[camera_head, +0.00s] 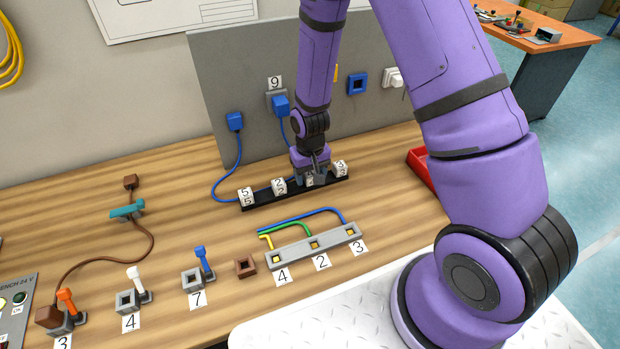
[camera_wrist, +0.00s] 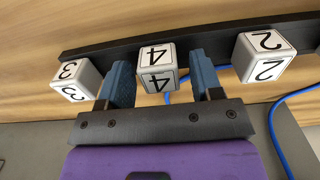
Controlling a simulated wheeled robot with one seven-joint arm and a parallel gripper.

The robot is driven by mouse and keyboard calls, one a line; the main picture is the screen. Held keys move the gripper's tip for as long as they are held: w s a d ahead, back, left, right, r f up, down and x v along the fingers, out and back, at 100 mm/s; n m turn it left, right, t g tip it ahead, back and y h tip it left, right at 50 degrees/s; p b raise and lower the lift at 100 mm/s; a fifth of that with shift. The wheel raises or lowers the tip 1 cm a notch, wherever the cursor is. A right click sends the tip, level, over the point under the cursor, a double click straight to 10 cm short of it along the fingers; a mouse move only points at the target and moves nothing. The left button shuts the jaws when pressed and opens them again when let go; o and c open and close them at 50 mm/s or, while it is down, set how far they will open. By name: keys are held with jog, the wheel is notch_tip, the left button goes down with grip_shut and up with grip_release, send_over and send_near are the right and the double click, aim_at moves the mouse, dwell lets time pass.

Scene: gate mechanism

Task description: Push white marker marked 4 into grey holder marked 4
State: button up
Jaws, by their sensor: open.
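The white marker marked 4 (camera_wrist: 157,80) is a white cube in the black rail (camera_wrist: 215,45). It sits between the two blue fingers of my open gripper (camera_wrist: 159,62), with a visible gap on each side. In the head view my gripper (camera_head: 312,174) is down over the rail (camera_head: 262,199) and mostly hides this marker. A long grey holder block (camera_head: 297,250) with several yellow-centred slots lies nearer, its left slot labelled 4. A separate grey square socket (camera_head: 127,303) beside a white lever also has a label 4.
Other cubes in the rail are marked 5 (camera_head: 246,197), 2 (camera_head: 279,186) and 3 (camera_head: 340,168). A grey panel (camera_head: 215,80) stands behind, with a blue cable (camera_head: 238,165) hanging near the rail. A blue-levered socket (camera_head: 192,280) and brown socket (camera_head: 245,266) stand front left.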

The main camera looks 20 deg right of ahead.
aim_at(310, 173)
jog(key=shift+c, duration=0.4)
jog(key=c, duration=0.8)
jog(key=shift+c, duration=0.2)
jog(key=shift+r, duration=0.4)
jog(key=shift+r, duration=2.45)
